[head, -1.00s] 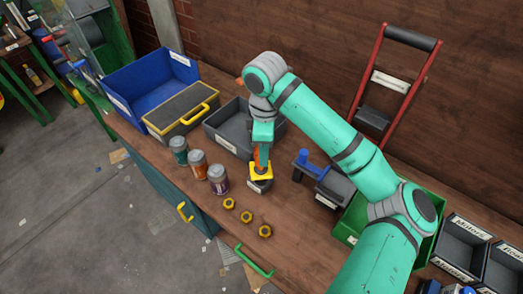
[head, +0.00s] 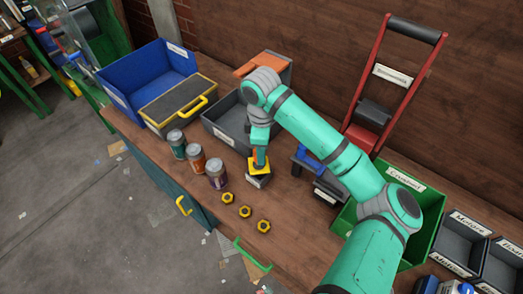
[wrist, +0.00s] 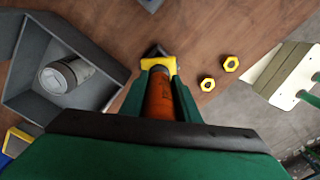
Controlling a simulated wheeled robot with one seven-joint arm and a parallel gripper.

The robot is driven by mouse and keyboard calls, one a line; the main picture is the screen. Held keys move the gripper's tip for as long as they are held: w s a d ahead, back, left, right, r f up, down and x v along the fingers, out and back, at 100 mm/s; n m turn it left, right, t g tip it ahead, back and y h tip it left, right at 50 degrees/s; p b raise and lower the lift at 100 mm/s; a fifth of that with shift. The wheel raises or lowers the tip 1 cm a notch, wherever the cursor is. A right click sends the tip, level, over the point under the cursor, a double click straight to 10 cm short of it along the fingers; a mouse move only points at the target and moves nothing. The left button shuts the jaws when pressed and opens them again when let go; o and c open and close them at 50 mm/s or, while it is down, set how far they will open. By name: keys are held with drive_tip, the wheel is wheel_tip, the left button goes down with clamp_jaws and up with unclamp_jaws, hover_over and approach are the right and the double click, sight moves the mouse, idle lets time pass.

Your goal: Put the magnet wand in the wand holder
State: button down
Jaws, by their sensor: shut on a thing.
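My gripper (wrist: 158,105) is shut on the orange handle of the magnet wand (wrist: 160,98), which has a yellow collar just beyond the fingers. In the head view the wand's yellow part (head: 259,166) shows below my gripper, in front of the grey bin. A dark block with a pale label (head: 258,181) is directly under the yellow part. I cannot tell whether this block is the wand's end or the wand holder, nor whether it touches the bench. No separate wand holder can be made out clearly.
Three jars (head: 216,175) stand left of my gripper, and several yellow nuts (head: 244,211) lie in front. The grey bin (wrist: 22,80) holds a pale cylinder (wrist: 66,76). A blue-handled tool (head: 312,165) and green bin (head: 420,215) are to the right.

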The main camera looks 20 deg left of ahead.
drive_tip(key=shift+f, duration=0.55)
drive_tip(key=c, duration=1.3)
unclamp_jaws()
drive_tip(key=shift+c, duration=0.2)
wheel_tip(320, 180, up, 13)
drive_tip(key=shift+r, duration=0.15)
